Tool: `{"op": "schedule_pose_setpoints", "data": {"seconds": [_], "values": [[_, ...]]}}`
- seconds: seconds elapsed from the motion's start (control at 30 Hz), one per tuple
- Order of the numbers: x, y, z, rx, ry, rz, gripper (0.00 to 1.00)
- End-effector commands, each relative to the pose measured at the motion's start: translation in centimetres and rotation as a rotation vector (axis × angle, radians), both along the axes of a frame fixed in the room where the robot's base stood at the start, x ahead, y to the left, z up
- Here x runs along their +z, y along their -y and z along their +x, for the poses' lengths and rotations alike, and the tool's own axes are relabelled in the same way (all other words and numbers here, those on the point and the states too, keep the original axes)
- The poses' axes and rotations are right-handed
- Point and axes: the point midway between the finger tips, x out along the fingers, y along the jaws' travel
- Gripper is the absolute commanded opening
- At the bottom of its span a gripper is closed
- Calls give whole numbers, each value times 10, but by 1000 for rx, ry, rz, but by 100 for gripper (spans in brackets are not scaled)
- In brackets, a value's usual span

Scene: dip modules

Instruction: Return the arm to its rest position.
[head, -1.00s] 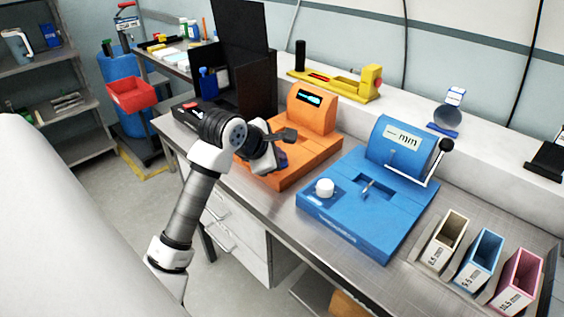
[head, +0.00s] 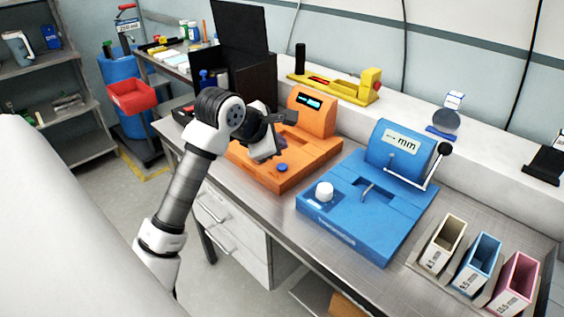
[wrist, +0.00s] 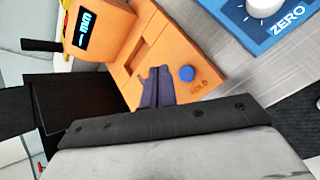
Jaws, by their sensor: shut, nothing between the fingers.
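My arm reaches over the left part of the bench in the head view, with its gripper end in front of the orange device (head: 312,148). My gripper (wrist: 155,75) shows in the wrist view as two dark fingers close together, shut and empty. They are over the orange device, beside its blue button (wrist: 187,73). In the head view the gripper end hides part of the orange device, and the fingertips are hard to make out. The orange device has a lit display (head: 309,102), which also shows in the wrist view (wrist: 84,27).
A blue device (head: 345,225) with a white knob (head: 324,191) and a lever stands right of the orange one. Cream (head: 442,245), blue (head: 476,264) and pink (head: 511,287) bins stand further right. A black box (head: 262,80) and yellow device (head: 335,86) stand behind.

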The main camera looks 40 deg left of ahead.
Motion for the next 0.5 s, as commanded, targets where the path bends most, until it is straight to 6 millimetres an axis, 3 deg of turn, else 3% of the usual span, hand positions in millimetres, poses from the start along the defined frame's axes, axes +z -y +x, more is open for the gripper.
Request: {"op": "schedule_pose_setpoints", "data": {"seconds": [0.17,0.5], "values": [[18,0,0,1,0,1,0],[19,0,0,1,0,-1,0]]}}
